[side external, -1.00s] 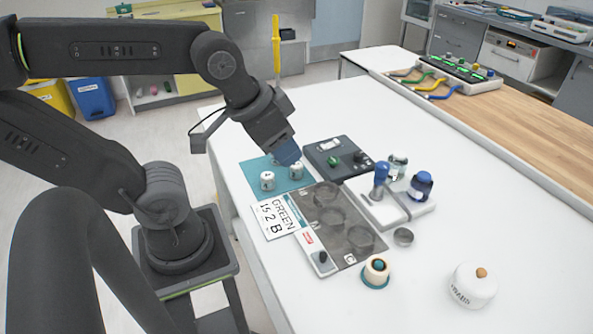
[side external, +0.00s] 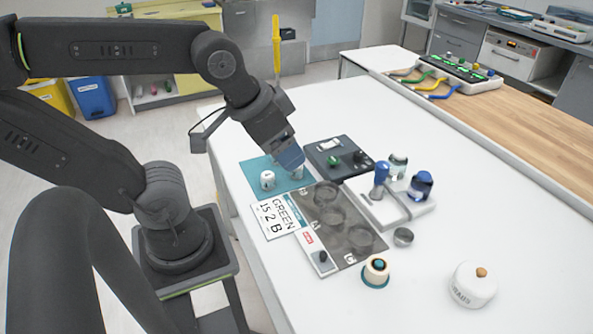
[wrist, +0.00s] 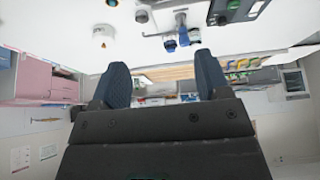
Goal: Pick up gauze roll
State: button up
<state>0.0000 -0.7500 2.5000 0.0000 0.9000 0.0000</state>
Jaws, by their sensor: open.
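Two small white rolls with dark markings, which look like gauze rolls, stand on a teal mat (side external: 249,166) in the side view. The left roll (side external: 267,180) is in full view. The right roll (side external: 298,174) is partly hidden behind my gripper (side external: 291,161). My gripper points down and slants over the mat, with its blue fingers at the right roll. I cannot tell whether they touch it. In the wrist view my gripper (wrist: 162,75) has its two fingers wide apart, with no roll visible between them.
Beside the mat are a dark device (side external: 323,148), a card reading "GREEN IS 2 B" (side external: 275,218) and a grey tray with round wells (side external: 339,250). A stand with a blue-handled item (side external: 380,178) and bottles is further right. The table's far middle is clear.

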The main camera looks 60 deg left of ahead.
jog(key=w+a+f+n+g+y, duration=0.2)
jog(key=w+a+f+n+g, duration=0.1)
jog(key=w+a+f+n, duration=0.5)
jog(key=w+a+f+n+g+y, duration=0.2)
jog(key=w+a+f+n+g, duration=0.3)
jog(key=a+n, duration=0.6)
jog(key=shift+w+a+f+t, duration=0.1)
jog(key=shift+a+f+t, duration=0.45)
jog(key=shift+f, duration=1.5)
jog(key=shift+w+a+f+t, duration=0.1)
jog(key=shift+a+f, duration=0.85)
jog(key=shift+f, duration=1.05)
jog(key=shift+w+a+f+t, duration=0.1)
jog(key=shift+a+f+t, duration=0.45)
jog(key=shift+f, duration=1.5)
jog(key=shift+a, duration=0.2)
jog(key=shift+c, duration=0.5)
jog(key=c, duration=0.9)
